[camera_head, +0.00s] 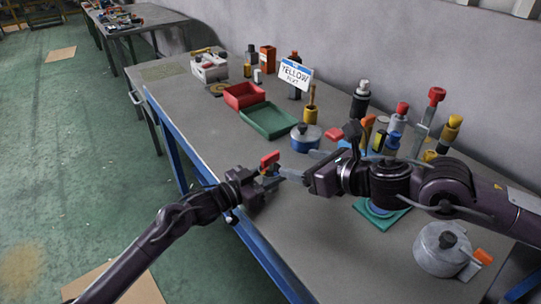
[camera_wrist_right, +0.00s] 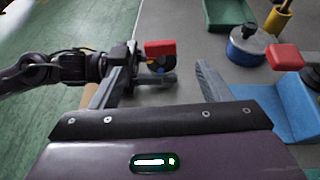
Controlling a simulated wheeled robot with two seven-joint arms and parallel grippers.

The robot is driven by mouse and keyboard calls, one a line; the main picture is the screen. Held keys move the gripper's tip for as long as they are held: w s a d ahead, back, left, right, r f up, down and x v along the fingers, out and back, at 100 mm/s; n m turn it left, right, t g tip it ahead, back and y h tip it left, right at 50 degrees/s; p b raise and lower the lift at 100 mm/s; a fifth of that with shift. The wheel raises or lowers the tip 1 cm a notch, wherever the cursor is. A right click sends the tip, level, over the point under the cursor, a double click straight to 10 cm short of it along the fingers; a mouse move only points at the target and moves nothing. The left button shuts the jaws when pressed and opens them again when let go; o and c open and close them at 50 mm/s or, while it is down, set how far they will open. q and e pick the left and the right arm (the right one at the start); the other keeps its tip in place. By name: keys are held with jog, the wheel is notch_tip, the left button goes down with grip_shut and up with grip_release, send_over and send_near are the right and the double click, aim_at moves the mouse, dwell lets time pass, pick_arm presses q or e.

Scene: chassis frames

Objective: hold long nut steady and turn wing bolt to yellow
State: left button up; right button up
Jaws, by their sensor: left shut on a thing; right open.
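My left gripper (camera_head: 268,184) is shut on a small dark grey part, which I take to be the long nut (camera_wrist_right: 163,78), at the table's front edge. A red-topped piece, seemingly the wing bolt (camera_head: 269,159), stands up at this part; it also shows in the right wrist view (camera_wrist_right: 160,47). A bit of yellow shows just below the red. My right gripper (camera_head: 299,164) is open, its fingers pointing at this part from the right. In the right wrist view the red piece appears beyond and between the fingers. How the bolt sits in the nut is partly hidden.
Red (camera_head: 244,96) and green (camera_head: 268,120) trays and a blue round pot (camera_head: 305,138) lie behind the grippers. Several tools stand at right.

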aim_at(272, 157)
jog(key=x, duration=1.2)
jog(key=shift+d+f, duration=0.1)
jog(key=c, duration=0.9)
jog(key=shift+s+h, duration=0.1)
jog(key=shift+h, duration=0.2)
jog(key=shift+c, duration=0.4)
